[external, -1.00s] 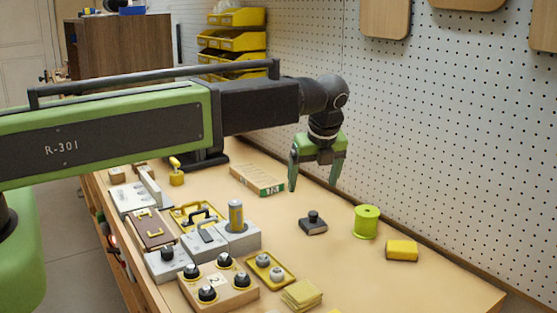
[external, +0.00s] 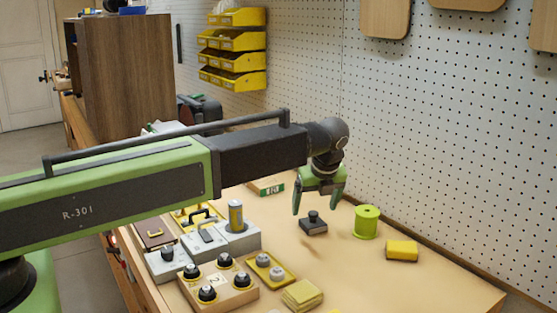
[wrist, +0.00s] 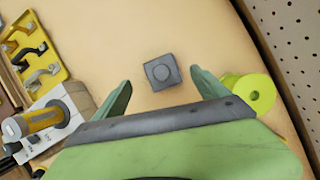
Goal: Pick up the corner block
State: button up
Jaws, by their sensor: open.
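My gripper (external: 317,207) points down, open and empty, above and close to this block in the external view. In the wrist view, the block (wrist: 162,72) lies between and slightly beyond the two green fingertips of my gripper (wrist: 160,80). I see no contact between the fingers and the block.
The pegboard wall (external: 450,130) runs along the right. Knob panels (external: 220,288) and a yellow handle tray (wrist: 37,60) are on the left. Bare bench surrounds the block.

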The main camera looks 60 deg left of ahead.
aim_at(314, 214)
jog(key=shift+a+f, duration=0.1)
jog(key=shift+f, duration=0.15)
jog(key=b+x, duration=0.5)
jog(key=shift+w+d+f, duration=0.1)
jog(key=shift+d+f, duration=0.15)
jog(key=shift+f, duration=0.05)
jog(key=shift+r, duration=0.25)
jog(key=c, duration=1.6)
